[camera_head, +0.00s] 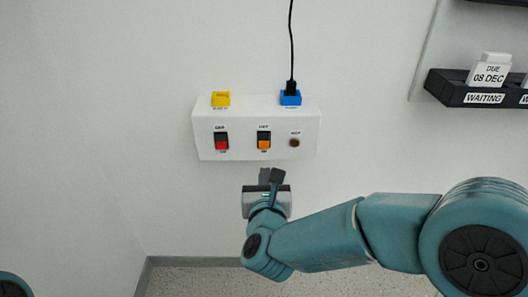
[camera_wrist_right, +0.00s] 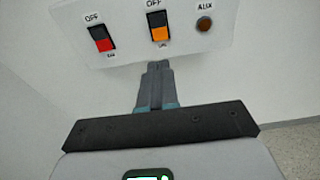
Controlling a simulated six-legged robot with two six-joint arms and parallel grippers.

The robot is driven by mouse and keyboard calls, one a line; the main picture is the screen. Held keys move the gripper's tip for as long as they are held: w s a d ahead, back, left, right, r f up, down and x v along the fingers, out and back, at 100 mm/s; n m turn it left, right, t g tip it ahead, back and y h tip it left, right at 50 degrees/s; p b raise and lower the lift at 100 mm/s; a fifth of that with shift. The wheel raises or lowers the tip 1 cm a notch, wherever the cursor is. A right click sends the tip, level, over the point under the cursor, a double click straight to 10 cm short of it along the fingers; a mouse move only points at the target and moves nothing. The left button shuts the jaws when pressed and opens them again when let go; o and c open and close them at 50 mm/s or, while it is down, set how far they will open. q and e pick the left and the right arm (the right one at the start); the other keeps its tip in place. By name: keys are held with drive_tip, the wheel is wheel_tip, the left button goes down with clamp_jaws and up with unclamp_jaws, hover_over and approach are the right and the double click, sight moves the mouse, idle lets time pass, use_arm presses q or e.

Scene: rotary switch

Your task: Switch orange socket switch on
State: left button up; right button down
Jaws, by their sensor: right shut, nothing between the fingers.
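The orange socket switch (camera_head: 264,141) is a rocker, black on top and orange below, in the middle of a white wall box (camera_head: 206,133). It also shows in the right wrist view (camera_wrist_right: 158,27), with OFF printed above it. My right gripper (camera_head: 271,175) is shut and empty, just below the box and under the orange switch. In the right wrist view its closed fingertips (camera_wrist_right: 157,66) point up at the switch, with a gap between. Only a small part of my left arm shows at the lower left of the head view; its gripper is out of view.
A red rocker switch (camera_head: 221,141) sits left of the orange one and a round brown button (camera_head: 294,142) sits right. A yellow socket (camera_head: 220,99) and a blue socket (camera_head: 290,98) with a black plug and cable (camera_head: 291,50) are on top. A black shelf (camera_head: 450,90) hangs at right.

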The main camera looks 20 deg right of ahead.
sight(264, 147)
drive_tip(key=p+x, duration=0.1)
drive_tip(key=x, duration=1)
drive_tip(key=shift+w, duration=0.15)
